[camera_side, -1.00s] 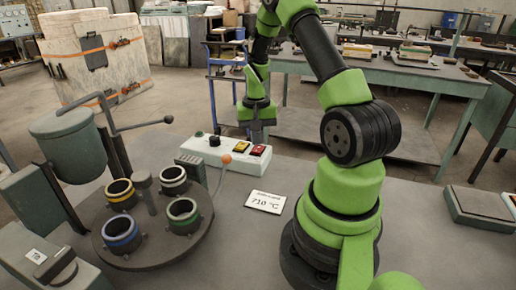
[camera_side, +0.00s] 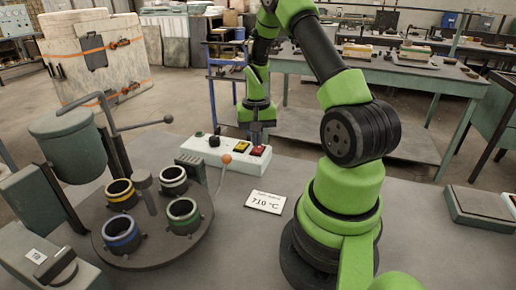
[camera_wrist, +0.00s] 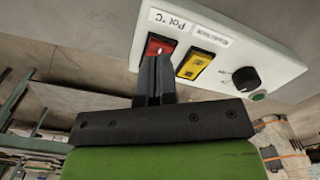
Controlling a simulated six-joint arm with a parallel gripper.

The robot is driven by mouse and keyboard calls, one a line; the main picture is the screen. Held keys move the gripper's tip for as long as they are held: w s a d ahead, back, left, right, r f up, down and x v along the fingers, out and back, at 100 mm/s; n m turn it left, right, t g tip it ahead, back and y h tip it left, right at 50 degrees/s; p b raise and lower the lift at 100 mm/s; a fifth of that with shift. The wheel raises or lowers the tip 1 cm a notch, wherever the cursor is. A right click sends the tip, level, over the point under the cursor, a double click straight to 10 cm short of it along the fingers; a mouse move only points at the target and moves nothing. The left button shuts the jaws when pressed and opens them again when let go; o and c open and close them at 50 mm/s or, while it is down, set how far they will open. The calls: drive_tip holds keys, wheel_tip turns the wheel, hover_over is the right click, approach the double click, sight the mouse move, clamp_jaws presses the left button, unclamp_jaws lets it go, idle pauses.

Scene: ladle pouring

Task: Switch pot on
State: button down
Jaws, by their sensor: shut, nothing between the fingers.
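The white control box (camera_side: 222,148) lies on the bench behind the turntable. Its red switch (camera_side: 259,151), labelled "Pot °C", is at the right end; it also shows in the wrist view (camera_wrist: 161,44). The yellow switch (camera_wrist: 194,63) sits beside it. My gripper (camera_side: 257,143) points down over the red switch. In the wrist view, its fingers (camera_wrist: 154,66) are together and empty, with the tips overlapping the edge of the red switch. I cannot tell whether they touch it. The pot (camera_side: 68,145) stands at the left.
A round turntable (camera_side: 150,252) holds several ringed cups, left of the box. A card reading 710 °C (camera_side: 265,202) lies in front of the box. A black knob (camera_wrist: 246,78) and green button (camera_wrist: 259,96) are on the box.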

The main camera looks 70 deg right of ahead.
sight(256, 151)
drive_tip(key=shift+f, duration=1.1)
idle(0.3)
drive_tip(key=shift+r, duration=3.55)
